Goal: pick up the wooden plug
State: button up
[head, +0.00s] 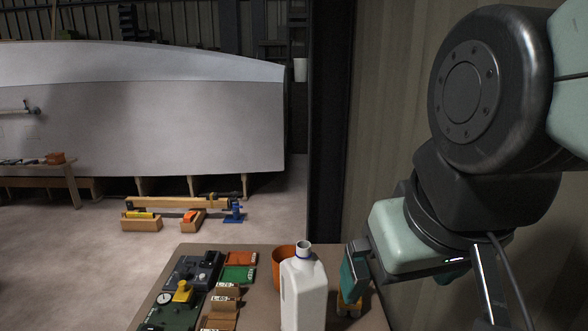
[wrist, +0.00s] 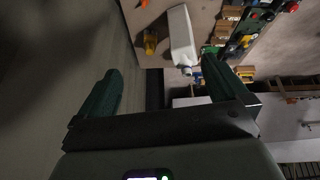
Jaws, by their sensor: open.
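My gripper (head: 354,272) is over the right side of the bench in the head view. In the wrist view its two dark green fingers (wrist: 160,76) are wide apart with nothing between them. A small yellow-tan thing (head: 348,306) shows just below the fingers in the head view, partly covered by them. A yellow piece (wrist: 150,42) left of the white bottle in the wrist view seems to be the same thing, apart from the fingers. I cannot tell whether it is the wooden plug. No other clear plug shows.
A tall white bottle (head: 303,292) stands close to the left of my gripper, partly hiding an orange pot (head: 283,258). Labelled wooden blocks (head: 222,309), a green tray (head: 238,274) and an orange tray (head: 241,258) lie farther left on the bench (head: 253,315).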

jog(key=shift+s+d+r+m, duration=0.15)
jog(key=shift+s+m, duration=0.35)
jog(key=shift+m, duration=0.1)
jog(key=shift+c, duration=0.2)
jog(key=c, duration=0.7)
